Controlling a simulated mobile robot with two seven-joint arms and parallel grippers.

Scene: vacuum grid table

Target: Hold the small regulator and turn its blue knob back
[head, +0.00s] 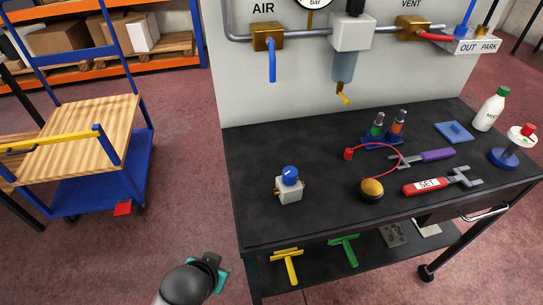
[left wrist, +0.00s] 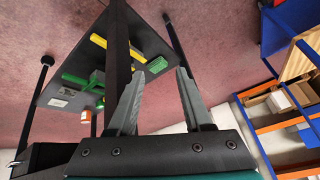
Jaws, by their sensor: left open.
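The small regulator (head: 289,190) stands on the left part of the black table top, a pale grey block with brass fittings at its sides. Its blue knob (head: 290,174) sits on top and bears a white mark. My left gripper (head: 218,268) is low in the head view, left of the table's front corner and well apart from the regulator. In the left wrist view its two grey fingers (left wrist: 158,100) are spread with nothing held between them. The regulator is not seen in the left wrist view. My right gripper is not in view.
The black table (head: 265,225) also bears a yellow dome button (head: 372,189), a red SET wrench (head: 426,186), a purple-handled tool (head: 437,155) and a white bottle (head: 491,110). A panel with pipes stands behind. A wooden-topped cart (head: 85,135) is at left. Table around the regulator is clear.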

